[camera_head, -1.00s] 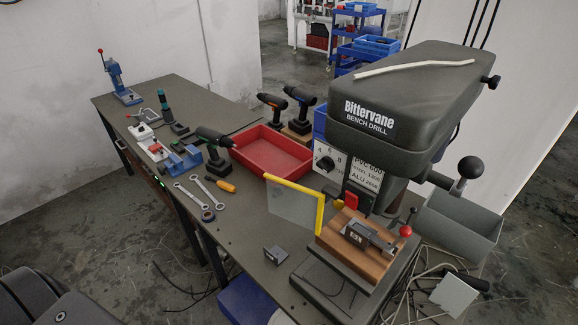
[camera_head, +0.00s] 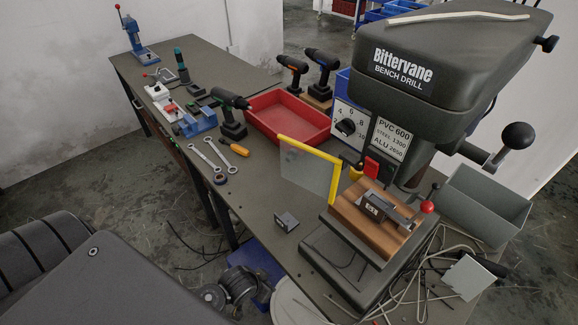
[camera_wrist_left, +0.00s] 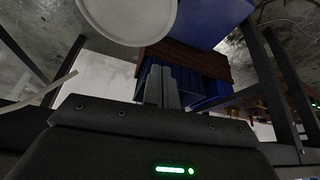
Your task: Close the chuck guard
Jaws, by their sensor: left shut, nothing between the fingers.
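The chuck guard (camera_head: 308,168) is a clear panel with a yellow frame. It stands swung out to the left of the bench drill (camera_head: 440,75), above the bench. The drill's wooden block and small vise (camera_head: 372,208) lie to the right of the guard, not covered by it. My left gripper (camera_wrist_left: 161,85) shows in the left wrist view, with its two fingers together and nothing between them. It is not seen in the head view, and the guard is not seen in the wrist view. My right gripper is in neither view.
A red tray (camera_head: 287,118), cordless drills and wrenches (camera_head: 208,158) lie on the bench left of the drill. A small grey block (camera_head: 286,221) sits near the front edge. A grey bin (camera_head: 487,204) and loose cables are on the right. A blue crate is under the bench.

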